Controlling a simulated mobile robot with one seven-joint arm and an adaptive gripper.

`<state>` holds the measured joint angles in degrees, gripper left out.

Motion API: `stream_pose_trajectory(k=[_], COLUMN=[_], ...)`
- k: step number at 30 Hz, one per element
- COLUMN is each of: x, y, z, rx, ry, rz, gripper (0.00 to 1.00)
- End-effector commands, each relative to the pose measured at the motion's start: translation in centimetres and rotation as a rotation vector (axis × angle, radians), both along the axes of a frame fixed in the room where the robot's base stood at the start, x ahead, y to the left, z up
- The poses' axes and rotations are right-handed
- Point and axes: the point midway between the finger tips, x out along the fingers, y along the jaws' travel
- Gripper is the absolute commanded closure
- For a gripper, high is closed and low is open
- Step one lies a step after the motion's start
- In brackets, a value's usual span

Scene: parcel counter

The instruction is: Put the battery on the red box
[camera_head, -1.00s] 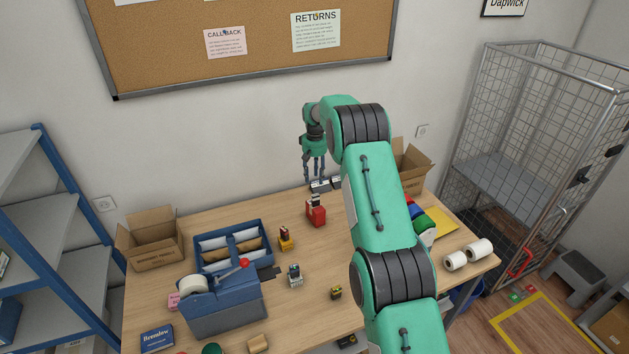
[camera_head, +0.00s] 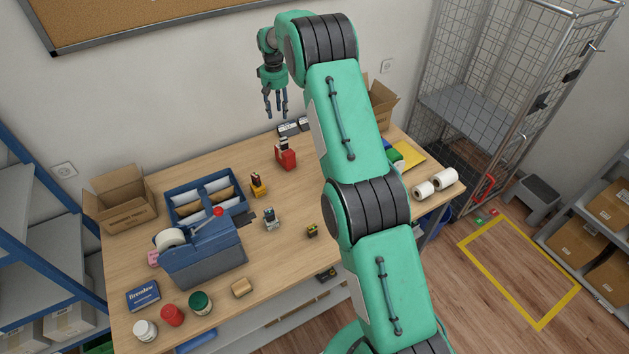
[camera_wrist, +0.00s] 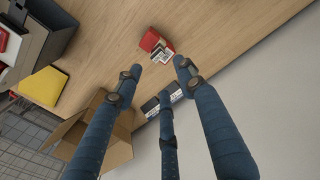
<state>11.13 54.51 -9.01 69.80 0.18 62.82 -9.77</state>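The red box (camera_head: 286,160) stands on the table towards the back, left of my arm. A small dark-and-white piece (camera_head: 281,144), which may be the battery, rests on top of it. In the wrist view the red box (camera_wrist: 151,40) shows near the top, with the white-and-dark piece (camera_wrist: 163,54) against it. I cannot tell for sure what this piece is. My gripper (camera_head: 276,115) hangs fingers-down above the back of the table, clear of the box. In the wrist view its three fingers (camera_wrist: 158,78) are spread, with nothing held between them.
Black-and-silver items (camera_head: 288,129) lie by the wall behind the red box. A yellow piece (camera_head: 258,188), a grey piece (camera_head: 270,218) and a small yellow-black piece (camera_head: 312,230) stand in front. A blue tape dispenser (camera_head: 205,257) and blue tray (camera_head: 170,205) are left. White rolls (camera_head: 424,189) lie right.

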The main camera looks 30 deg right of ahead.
Motion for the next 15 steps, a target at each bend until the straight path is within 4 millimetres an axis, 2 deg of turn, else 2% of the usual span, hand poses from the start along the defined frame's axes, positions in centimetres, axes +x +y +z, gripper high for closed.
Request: stream_pose_trajectory(k=[1,3,15], x=[-0.5,-1.3,-7.9], y=[0.4,1.1,4.8], z=[1.8,3.9,15.0], rx=[-0.002,-0.004,-0.013], ry=[-0.011,-0.022,-0.088], rz=[0.001,0.002,0.006], gripper=[0.61,0.61,0.61])
